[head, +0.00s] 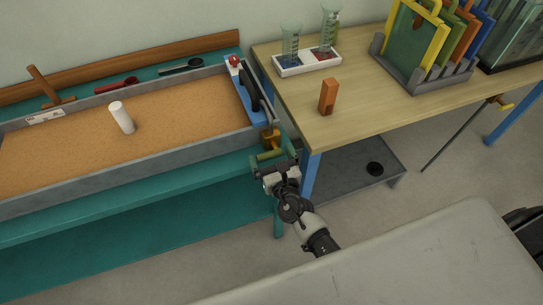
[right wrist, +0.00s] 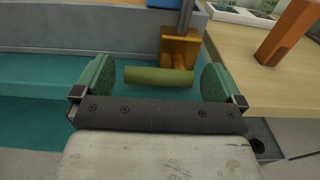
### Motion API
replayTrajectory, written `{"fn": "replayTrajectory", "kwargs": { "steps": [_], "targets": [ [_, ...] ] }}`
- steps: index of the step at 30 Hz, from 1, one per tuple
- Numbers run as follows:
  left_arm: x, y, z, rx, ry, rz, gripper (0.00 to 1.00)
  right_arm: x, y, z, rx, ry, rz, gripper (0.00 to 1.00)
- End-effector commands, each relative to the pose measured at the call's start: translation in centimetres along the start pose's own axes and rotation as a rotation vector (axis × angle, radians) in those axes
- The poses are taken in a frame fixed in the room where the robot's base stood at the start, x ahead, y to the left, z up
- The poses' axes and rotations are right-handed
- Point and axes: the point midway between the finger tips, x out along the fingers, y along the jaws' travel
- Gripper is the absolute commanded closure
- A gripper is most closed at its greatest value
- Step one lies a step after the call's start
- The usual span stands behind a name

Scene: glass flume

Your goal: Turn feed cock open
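The feed cock has a brass-coloured body (head: 270,137) at the right end of the sand-filled flume, below the blue end piece. In the right wrist view its body (right wrist: 181,48) has an olive-green bar handle (right wrist: 158,77) in front, lying crosswise. My right gripper (head: 275,161) is at the cock. In the right wrist view the gripper's green-padded fingers (right wrist: 156,82) are wide apart, one beyond each end of the handle. Gaps show at both ends, so the handle is not gripped. My left gripper is out of view.
The grey-walled flume (head: 215,142) stands on a teal bench at left. A wooden table (head: 360,120) at right holds an orange block (head: 328,96), a white tray (head: 305,66) with beakers and a rack of coloured frames. The table corner is close to my right gripper.

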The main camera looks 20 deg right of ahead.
Motion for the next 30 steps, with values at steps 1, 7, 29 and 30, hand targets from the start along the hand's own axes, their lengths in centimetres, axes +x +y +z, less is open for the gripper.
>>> {"fn": "replayTrajectory", "kwargs": {
  "steps": [1, 7, 29, 30],
  "targets": [
    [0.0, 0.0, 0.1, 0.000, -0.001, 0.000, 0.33, 0.0, 0.0, 0.0, 0.000, 0.000, 0.000, 0.08],
    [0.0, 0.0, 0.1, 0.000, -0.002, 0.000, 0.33, 0.0, 0.0, 0.0, 0.000, 0.000, 0.000, 0.38],
    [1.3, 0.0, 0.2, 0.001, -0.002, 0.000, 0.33, -0.1, -0.4, 0.5, 0.290, -0.001, 0.001, 0.47],
    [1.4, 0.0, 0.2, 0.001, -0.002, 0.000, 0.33, -0.1, -0.5, 0.5, 0.328, -0.001, 0.001, 0.47]
  ]
}}
